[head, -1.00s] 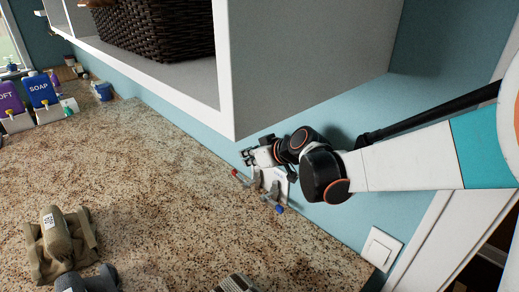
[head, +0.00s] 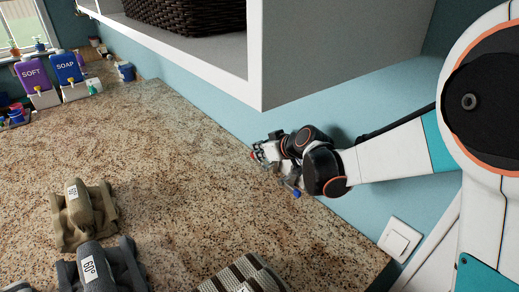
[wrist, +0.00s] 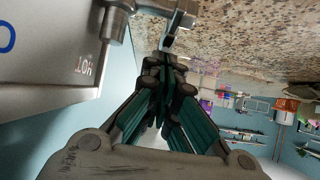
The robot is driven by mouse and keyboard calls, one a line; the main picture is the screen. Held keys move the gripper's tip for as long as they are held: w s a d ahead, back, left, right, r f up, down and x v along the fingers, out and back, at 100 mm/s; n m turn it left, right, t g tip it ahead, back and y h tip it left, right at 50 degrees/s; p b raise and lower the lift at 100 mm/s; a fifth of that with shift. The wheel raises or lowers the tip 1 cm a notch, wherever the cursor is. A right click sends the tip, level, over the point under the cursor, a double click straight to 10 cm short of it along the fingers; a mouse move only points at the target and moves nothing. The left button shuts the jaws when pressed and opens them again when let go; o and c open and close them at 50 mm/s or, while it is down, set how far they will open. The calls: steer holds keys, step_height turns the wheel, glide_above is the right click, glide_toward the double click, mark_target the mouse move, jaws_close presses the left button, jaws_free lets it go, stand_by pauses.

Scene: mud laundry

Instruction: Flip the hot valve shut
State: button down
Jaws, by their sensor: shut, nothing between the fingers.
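The metal valve plate (wrist: 60,85) fills the upper left of the wrist view, with the word HOT upside down on it. The metal hot valve (wrist: 178,22) sticks out beside that lettering, at the top of the view. My gripper (wrist: 165,65) is shut and empty, its fingertips close to the valve's metal end; I cannot tell whether they touch. In the head view my gripper (head: 262,153) is at the wall above the counter's back edge and hides most of the valve plate. A blue-tipped lever (head: 296,192) shows just below it.
The white wall cabinet (head: 340,50) overhangs close above my arm. A light switch (head: 399,239) is on the wall at right. Folded clothes (head: 85,212) lie on the speckled counter (head: 160,150), whose middle is clear. SOFT and SOAP dispensers (head: 68,68) stand far left.

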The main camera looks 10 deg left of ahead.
steer(key=shift+w+a+f+g+h, duration=0.2)
steer(key=shift+a+f+g+h, duration=0.1)
steer(key=shift+f, duration=0.1)
steer(key=shift+w+a+f+b, duration=0.15)
steer(key=shift+f+b, duration=0.15)
steer(key=shift+f, duration=0.15)
steer(key=shift+r, duration=0.1)
steer(key=shift+s, duration=0.2)
